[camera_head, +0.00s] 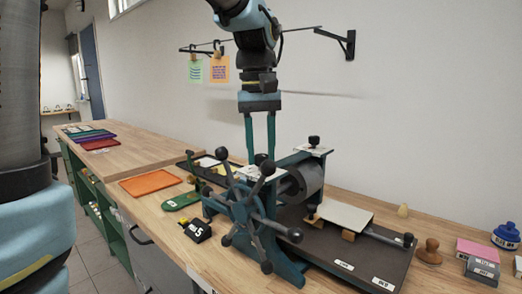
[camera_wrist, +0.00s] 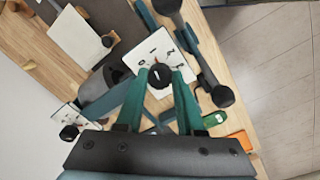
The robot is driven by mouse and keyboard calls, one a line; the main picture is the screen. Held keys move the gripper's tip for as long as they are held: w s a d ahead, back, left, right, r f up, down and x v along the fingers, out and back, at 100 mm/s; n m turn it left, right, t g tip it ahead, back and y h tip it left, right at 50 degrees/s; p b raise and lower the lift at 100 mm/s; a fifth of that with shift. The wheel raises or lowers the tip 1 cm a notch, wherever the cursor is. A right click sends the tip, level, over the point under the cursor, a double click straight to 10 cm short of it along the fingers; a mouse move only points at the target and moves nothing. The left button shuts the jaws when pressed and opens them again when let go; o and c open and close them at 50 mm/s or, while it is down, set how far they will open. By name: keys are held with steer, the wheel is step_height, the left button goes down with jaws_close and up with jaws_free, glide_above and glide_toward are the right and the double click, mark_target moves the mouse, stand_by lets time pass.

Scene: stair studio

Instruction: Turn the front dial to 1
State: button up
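The machine (camera_head: 240,205) on the bench carries two black dial knobs on white plates. One knob (camera_head: 262,158) lies below my gripper (camera_head: 261,158), and the other knob (camera_head: 314,141) stands on the right-hand plate. In the wrist view, the near knob (camera_wrist: 160,76) sits between the tips of my green fingers (camera_wrist: 160,82), on a white plate (camera_wrist: 150,57) with small marks. The fingers are apart, one on each side of the knob; firm contact is not visible. The knob's setting is unreadable. The other knob also shows in the wrist view (camera_wrist: 69,132), at lower left.
A large spoked handwheel (camera_head: 245,211) stands in front of the dials, its arms close to my fingers. A black "5" block (camera_head: 197,231), an orange tray (camera_head: 150,183) and a wooden stamp (camera_head: 428,252) lie on the bench. Paper notes (camera_head: 219,68) hang behind.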

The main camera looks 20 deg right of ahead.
mark_target(259, 155)
steer(key=o, duration=0.5)
steer(key=r, duration=1.1)
steer(key=shift+w+a+b, duration=0.1)
steer(key=shift+a+b, duration=0.1)
steer(key=shift+b, duration=0.1)
steer(key=shift+f, duration=0.1)
